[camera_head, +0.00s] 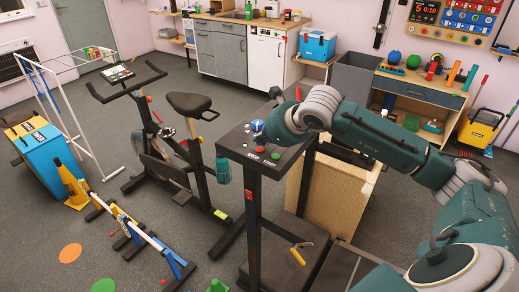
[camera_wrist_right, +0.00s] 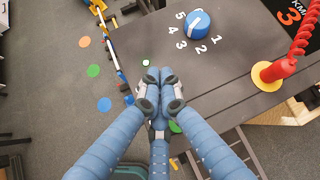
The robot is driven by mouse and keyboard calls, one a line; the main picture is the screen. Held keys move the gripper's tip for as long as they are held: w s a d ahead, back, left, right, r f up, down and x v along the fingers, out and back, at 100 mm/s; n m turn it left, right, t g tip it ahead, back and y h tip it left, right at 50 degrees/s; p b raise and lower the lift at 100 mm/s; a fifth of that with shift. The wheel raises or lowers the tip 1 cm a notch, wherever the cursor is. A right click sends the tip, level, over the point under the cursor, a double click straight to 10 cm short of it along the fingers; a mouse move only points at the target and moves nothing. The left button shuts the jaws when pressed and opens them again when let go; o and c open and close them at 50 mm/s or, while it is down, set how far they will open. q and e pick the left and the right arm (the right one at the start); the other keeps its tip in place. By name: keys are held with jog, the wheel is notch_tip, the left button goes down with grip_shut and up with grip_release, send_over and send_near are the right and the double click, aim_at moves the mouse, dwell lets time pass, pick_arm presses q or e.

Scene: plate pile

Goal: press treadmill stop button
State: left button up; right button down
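The treadmill console (camera_head: 237,139) is a dark slanted panel on a post, with white STOP and START lettering along its near edge. A red button (camera_head: 258,148) shows above the STOP lettering. My right gripper (camera_head: 263,138) is just above the console, partly hidden by my own wrist. In the right wrist view its fingers (camera_wrist_right: 153,78) are pressed together over the panel edge, with nothing seen between them. The red button does not show there, and a bit of green (camera_wrist_right: 174,127) peeks out beside the fingers. Whether the fingertips touch anything, I cannot tell. My left gripper is out of view.
A blue dial (camera_wrist_right: 196,24) with numbers sits on the panel. A red coiled cord (camera_wrist_right: 295,45) rises from a red and yellow plug (camera_wrist_right: 274,72). An exercise bike (camera_head: 175,140) stands left of the console. A grey bin (camera_head: 354,77) and a workbench (camera_head: 420,88) stand behind.

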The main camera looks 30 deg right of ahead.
aim_at(261, 150)
jog(key=shift+f, duration=0.1)
dwell(0.7)
jog(key=shift+f+b, duration=0.35)
jog(key=shift+b, duration=0.4)
jog(key=shift+f+b, duration=0.4)
jog(key=shift+b, duration=0.15)
dwell(0.4)
jog(key=shift+r, duration=0.1)
dwell(0.3)
jog(key=shift+r, duration=0.7)
jog(key=shift+r+p, duration=0.15)
jog(key=shift+p, duration=0.2)
jog(key=shift+r+p, duration=1.35)
jog(key=shift+r, duration=1.05)
